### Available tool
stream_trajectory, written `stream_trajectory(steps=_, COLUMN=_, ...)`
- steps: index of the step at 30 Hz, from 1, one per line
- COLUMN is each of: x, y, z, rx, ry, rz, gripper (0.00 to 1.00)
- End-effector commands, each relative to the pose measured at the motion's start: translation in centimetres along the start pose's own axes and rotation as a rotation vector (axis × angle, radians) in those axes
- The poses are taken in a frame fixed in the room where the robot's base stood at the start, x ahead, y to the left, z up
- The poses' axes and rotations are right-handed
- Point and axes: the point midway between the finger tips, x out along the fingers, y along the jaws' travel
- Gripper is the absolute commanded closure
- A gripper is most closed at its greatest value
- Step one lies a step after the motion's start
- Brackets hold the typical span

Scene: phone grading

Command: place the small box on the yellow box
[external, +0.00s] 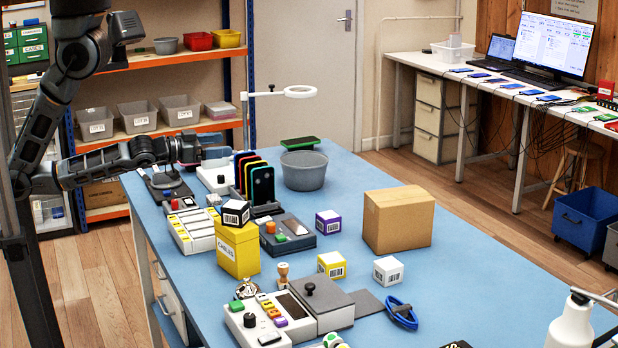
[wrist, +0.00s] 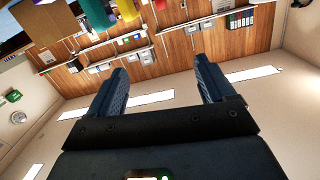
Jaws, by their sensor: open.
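The yellow box (external: 239,250) stands upright on the blue table, with a label on its front. A small box with a black top and a white barcode side (external: 235,214) rests on top of it. Other small barcode boxes stand on the table: a purple one (external: 328,222), a yellow one (external: 331,265) and a white one (external: 387,270). My gripper (external: 222,154) is over the far left part of the table, behind the yellow box and apart from it. In the wrist view its two fingers (wrist: 160,78) are spread with nothing between them.
A row of coloured phones (external: 262,185), a grey bin (external: 303,170) and a cardboard box (external: 398,220) stand on the table (external: 470,290). Devices with buttons (external: 285,315) crowd the near side. The right part of the table is mostly clear.

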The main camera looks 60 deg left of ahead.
Motion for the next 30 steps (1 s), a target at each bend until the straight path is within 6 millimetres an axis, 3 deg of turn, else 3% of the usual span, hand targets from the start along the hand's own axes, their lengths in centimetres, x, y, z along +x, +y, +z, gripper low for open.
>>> stream_trajectory(steps=1, x=-2.3, y=0.1, z=1.6, rx=0.01, ry=-0.037, rz=0.014, gripper=0.17)
stream_trajectory(steps=6, x=-9.3, y=1.5, z=4.6, rx=-0.002, ry=-0.114, rz=0.051, gripper=0.17)
stream_trajectory(steps=12, x=-16.8, y=3.7, z=5.7, rx=-0.065, ry=-0.177, rz=0.032, gripper=0.17)
stream_trajectory(steps=15, x=-19.3, y=4.5, z=5.5, rx=-0.097, ry=-0.194, rz=0.006, gripper=0.17)
stream_trajectory(steps=21, x=-21.5, y=5.4, z=5.1, rx=-0.13, ry=-0.207, rz=-0.028, gripper=0.17)
stream_trajectory(steps=30, x=-21.6, y=5.5, z=5.0, rx=-0.131, ry=-0.207, rz=-0.029, gripper=0.17)
